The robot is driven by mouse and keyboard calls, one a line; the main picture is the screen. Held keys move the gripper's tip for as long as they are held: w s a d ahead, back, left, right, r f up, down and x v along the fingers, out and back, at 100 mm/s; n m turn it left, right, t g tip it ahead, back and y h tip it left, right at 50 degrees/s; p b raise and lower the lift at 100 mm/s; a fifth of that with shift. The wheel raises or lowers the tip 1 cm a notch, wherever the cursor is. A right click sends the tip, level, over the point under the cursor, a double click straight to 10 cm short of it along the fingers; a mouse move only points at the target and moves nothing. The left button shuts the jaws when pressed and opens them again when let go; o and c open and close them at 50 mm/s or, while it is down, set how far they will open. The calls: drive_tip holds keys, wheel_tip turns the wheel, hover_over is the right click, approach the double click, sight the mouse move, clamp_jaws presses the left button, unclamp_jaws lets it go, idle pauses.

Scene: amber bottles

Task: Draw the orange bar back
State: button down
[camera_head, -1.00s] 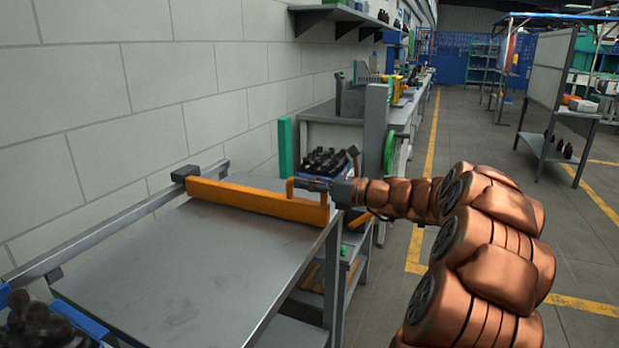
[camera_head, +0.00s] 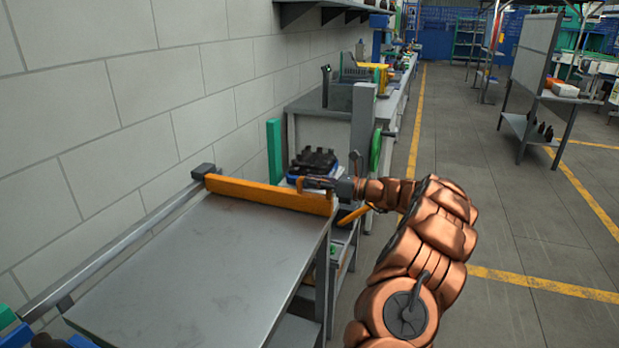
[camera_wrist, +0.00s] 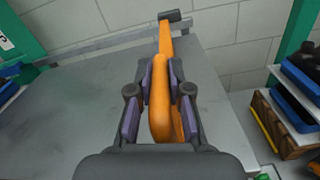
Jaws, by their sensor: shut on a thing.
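The orange bar (camera_head: 262,195) lies across the far end of the grey metal table (camera_head: 190,265). Its left end meets a dark block (camera_head: 203,171) on the rail along the wall. An orange handle (camera_wrist: 158,105) stands at the bar's near end in the wrist view, where the bar (camera_wrist: 166,42) runs away from me to the block. My gripper (camera_head: 308,183) is at the bar's right end. In the wrist view my gripper (camera_wrist: 158,92) has its fingers on either side of the handle, shut on it. Part of the handle is hidden by the fingers in the head view.
A grey rail (camera_head: 120,243) runs along the table's wall side. A blue crate of dark bottles (camera_head: 312,165) stands beyond the bar, near a green post (camera_head: 274,150). The tabletop on the near side of the bar is bare. Open floor lies to the right.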

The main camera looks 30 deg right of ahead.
drive_tip(key=shift+w+d+p, duration=0.65)
drive_tip(key=shift+d+p, duration=0.1)
drive_tip(key=shift+d, duration=0.15)
drive_tip(key=shift+w+d+p, duration=0.65)
drive_tip(key=shift+d+p, duration=0.05)
drive_tip(key=shift+d, duration=0.2)
drive_tip(key=shift+d+r, duration=0.15)
drive_tip(key=c, duration=1.1)
unclamp_jaws()
drive_tip(key=shift+w, duration=0.1)
drive_tip(key=v, duration=1.2)
